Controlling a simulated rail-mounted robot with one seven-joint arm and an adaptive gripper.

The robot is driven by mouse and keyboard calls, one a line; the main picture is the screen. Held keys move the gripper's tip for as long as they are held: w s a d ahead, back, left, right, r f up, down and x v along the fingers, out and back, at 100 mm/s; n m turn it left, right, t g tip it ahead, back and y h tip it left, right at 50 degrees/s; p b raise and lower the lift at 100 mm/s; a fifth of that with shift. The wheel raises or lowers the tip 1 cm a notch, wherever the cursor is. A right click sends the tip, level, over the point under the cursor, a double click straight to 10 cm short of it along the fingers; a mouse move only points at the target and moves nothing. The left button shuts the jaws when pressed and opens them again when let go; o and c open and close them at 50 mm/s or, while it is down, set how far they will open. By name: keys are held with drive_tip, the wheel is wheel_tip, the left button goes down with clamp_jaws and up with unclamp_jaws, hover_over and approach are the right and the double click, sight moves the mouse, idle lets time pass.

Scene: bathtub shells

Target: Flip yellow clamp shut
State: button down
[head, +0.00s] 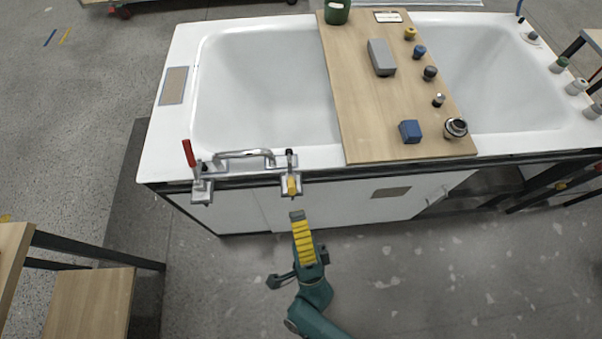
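The yellow clamp (292,185) sits on the front rim of the white bathtub, at the right end of a metal bar handle. Its short yellow part points toward the front, and a dark-tipped piece stands just behind it. Whether its arm presses on the rim is too small to tell. My gripper (297,216) is in front of the tub, just short of the yellow clamp in the picture and apart from it. Its yellow ribbed body ends in a grey tip. I cannot see a gap between its fingers, and nothing shows held in it.
A second clamp with a red handle (188,153) stands at the left end of the metal bar (243,154). A wooden board (370,120) lies across the tub with a grey block, knobs and a blue block. A wooden stool (90,305) is at lower left. The floor before the tub is clear.

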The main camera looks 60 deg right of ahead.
drive_tip(key=s+f+n+y+b, duration=0.2)
drive_tip(key=f+b, duration=0.7)
drive_tip(key=f, duration=0.8)
drive_tip(key=shift+s+d+y, duration=0.45)
drive_tip(key=shift+s+y, duration=0.05)
drive_tip(key=shift+s, duration=0.2)
drive_tip(key=b+x, duration=0.1)
drive_tip(key=x, duration=1.3)
drive_tip(key=shift+r+b, duration=0.15)
drive_tip(key=shift+b, duration=0.15)
drive_tip(key=shift+r+p, duration=0.2)
drive_tip(key=shift+p, duration=0.15)
drive_tip(key=shift+r+p, duration=0.1)
drive_tip(key=shift+p, duration=0.7)
